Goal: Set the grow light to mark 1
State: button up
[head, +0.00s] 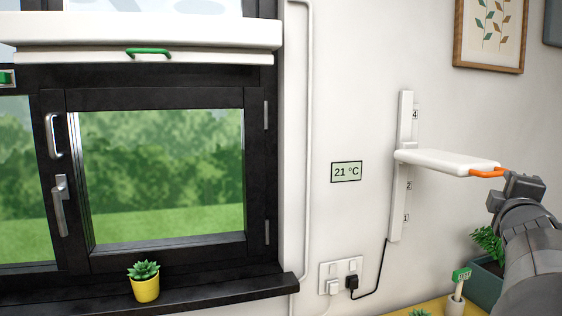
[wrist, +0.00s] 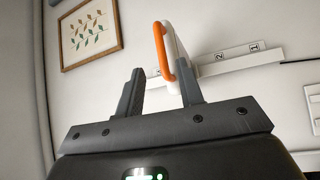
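The grow light (head: 447,161) is a white flat panel on a vertical white wall rail (head: 396,205). It sits between marks 4 and 2; no 3 is readable. Mark 1 (head: 406,218) is near the rail's bottom. An orange handle (head: 487,172) is on the panel's right end. My gripper (head: 512,184) is at the handle's outer end. In the wrist view my gripper (wrist: 160,68) has its fingers apart, with the orange handle (wrist: 159,45) just beyond the gap, nearer the right finger. Contact cannot be told.
A black cord runs from the rail to a wall socket (head: 341,278). A framed picture (head: 490,35) hangs above. The wall below the panel is clear.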

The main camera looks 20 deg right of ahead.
aim_at(499, 175)
jog(key=x, duration=0.9)
jog(key=shift+w+d, duration=0.15)
jog(key=shift+d, duration=0.05)
jog(key=shift+c, duration=0.5)
grip_shut()
